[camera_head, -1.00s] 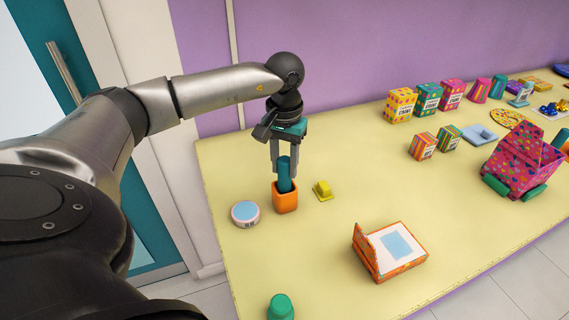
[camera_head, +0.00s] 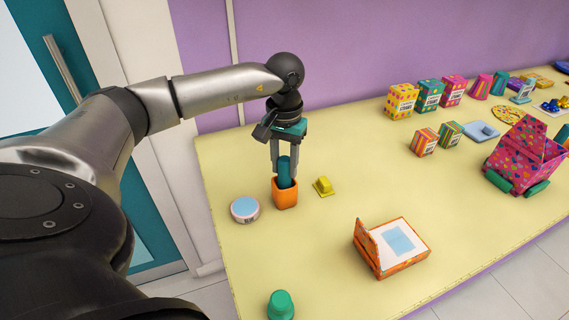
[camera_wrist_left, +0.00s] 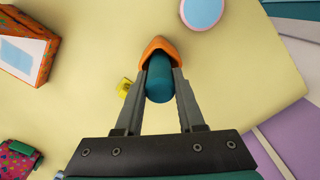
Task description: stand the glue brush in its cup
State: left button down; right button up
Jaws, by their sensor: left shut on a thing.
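The glue brush shows as a thick teal handle (camera_head: 284,172), upright, with its lower end hidden inside the orange cup (camera_head: 285,194). The cup stands on the yellow table. My left gripper (camera_head: 285,165) points down from above and is shut on the teal handle. In the left wrist view the handle (camera_wrist_left: 159,80) lies between the fingers, and the orange cup (camera_wrist_left: 160,46) shows around its far end. Whether the brush touches the cup's bottom is hidden. My right gripper is in neither view.
A round white tin with a pale blue top (camera_head: 244,209) stands just left of the cup, and a small yellow block (camera_head: 323,187) just right. An open orange box (camera_head: 400,249) and a green cup-like piece (camera_head: 281,306) are nearer. Patterned boxes stand farther right.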

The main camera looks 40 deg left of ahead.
pick_arm(q)
jog(key=shift+f, duration=0.2)
grip_release()
dwell(0.7)
dwell(0.4)
jog(key=shift+r+p, duration=3.15)
jog(key=shift+r, duration=1.4)
jog(key=shift+s+f, duration=0.1)
